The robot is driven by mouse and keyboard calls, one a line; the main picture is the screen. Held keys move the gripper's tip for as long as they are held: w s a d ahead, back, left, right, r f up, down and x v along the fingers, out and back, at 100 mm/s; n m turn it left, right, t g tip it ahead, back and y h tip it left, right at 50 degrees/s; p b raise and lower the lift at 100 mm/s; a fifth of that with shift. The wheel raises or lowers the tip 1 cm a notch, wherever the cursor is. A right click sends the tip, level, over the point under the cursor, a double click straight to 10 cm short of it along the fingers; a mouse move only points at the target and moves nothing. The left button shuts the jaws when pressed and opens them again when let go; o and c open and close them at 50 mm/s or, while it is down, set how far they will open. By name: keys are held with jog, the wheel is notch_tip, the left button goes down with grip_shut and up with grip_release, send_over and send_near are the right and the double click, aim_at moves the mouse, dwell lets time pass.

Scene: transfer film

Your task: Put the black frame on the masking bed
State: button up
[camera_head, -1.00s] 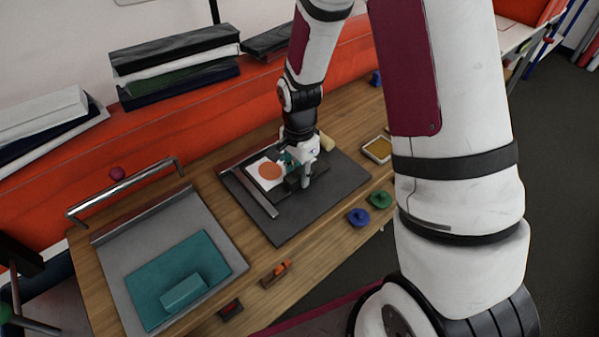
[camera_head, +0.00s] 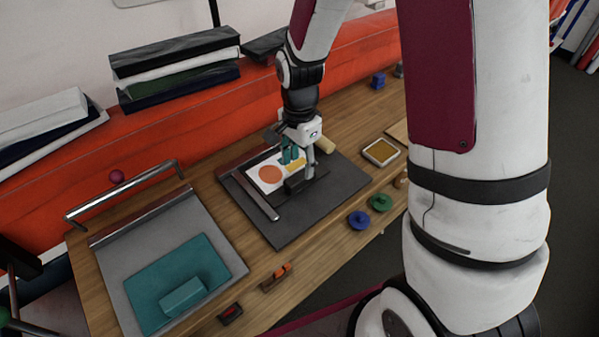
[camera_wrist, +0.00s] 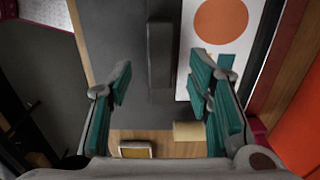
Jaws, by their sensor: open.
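A black bar-like block (camera_head: 294,187) rests on a dark grey board (camera_head: 305,222) in the head view. It also shows in the wrist view (camera_wrist: 160,50). I take it for the grip of the black frame; the frame's outline cannot be told from the dark surface around it. Beside it lies a white card with an orange disc (camera_head: 270,174) and a yellow patch. My gripper (camera_head: 300,167) is above the block, open and empty. In the wrist view its teal-padded fingers (camera_wrist: 161,80) stand apart, with the block ahead between them. I cannot tell which bed is the masking bed.
A grey bed (camera_head: 110,262) with a teal sheet and teal block lies at the left, below a metal bar handle (camera_head: 125,187). Blue and green knobs (camera_head: 359,219) and a shallow tray (camera_head: 381,152) stand to the right. Books line the red ledge behind.

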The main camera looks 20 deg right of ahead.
jog(key=s+r+n+t, duration=0.1)
jog(key=s+r+n, duration=0.25)
jog(key=r, duration=0.55)
jog(key=s+r+n+t, duration=0.1)
jog(key=s+r+n, duration=0.25)
jog(key=r, duration=0.55)
jog(key=s+r+n+t, duration=0.3)
jog(key=s+r+n, duration=0.3)
jog(key=s, duration=0.6)
jog(key=shift+s+n, duration=0.2)
jog(key=shift+n, duration=0.5)
